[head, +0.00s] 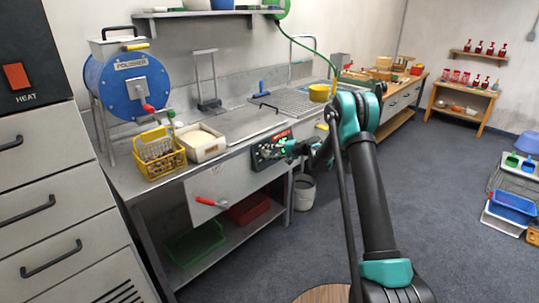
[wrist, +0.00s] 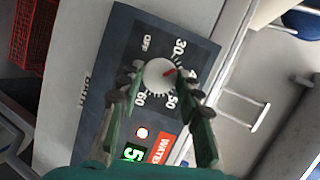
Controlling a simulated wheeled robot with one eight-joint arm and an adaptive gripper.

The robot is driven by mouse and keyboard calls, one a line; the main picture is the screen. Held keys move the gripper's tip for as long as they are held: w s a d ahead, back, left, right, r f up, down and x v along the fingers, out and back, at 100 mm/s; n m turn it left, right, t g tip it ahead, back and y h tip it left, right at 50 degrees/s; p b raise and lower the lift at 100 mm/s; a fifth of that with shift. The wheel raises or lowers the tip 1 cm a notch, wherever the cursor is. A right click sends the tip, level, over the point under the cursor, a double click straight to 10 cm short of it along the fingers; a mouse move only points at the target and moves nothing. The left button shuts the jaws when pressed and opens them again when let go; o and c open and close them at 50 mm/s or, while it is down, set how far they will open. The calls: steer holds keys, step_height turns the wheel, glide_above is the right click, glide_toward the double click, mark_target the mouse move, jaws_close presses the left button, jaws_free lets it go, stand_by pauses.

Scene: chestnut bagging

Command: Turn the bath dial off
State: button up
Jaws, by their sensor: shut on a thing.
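The bath dial (wrist: 158,74) is a round pale knob with a red pointer mark, on a dark control panel (wrist: 118,45). In the wrist view its mark points right, between the 30 and 50 labels, away from OFF. My gripper (wrist: 156,80) has a green finger on each side of the dial and is shut on it.
The steel bench (head: 235,128) holds a blue polisher drum (head: 122,88), a yellow basket (head: 160,155) and a white tub (head: 201,143). A grey bin (head: 304,193) stands below.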

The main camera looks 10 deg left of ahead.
steer(key=n+h, duration=0.1)
steer(key=n, duration=0.3)
steer(key=shift+s, duration=0.1)
steer(key=n+h, duration=0.1)
steer(key=n, duration=0.1)
steer(key=n+h, duration=0.1)
steer(key=n, duration=0.1)
steer(key=shift+s+a+r+t, duration=0.1)
steer(key=shift+a+r+t, duration=0.05)
steer(key=shift+t, duration=0.15)
steer(key=n+t+h, duration=0.1)
steer(key=n, duration=0.2)
steer(key=shift+s+n, duration=0.1)
steer(key=shift+n, duration=0.2)
steer(key=shift+a+n+t+h, duration=0.1)
steer(key=shift+n+t+h, duration=0.55)
steer(key=shift+n, duration=0.85)
steer(key=o, duration=1.2)
steer(key=shift+c, duration=0.2)
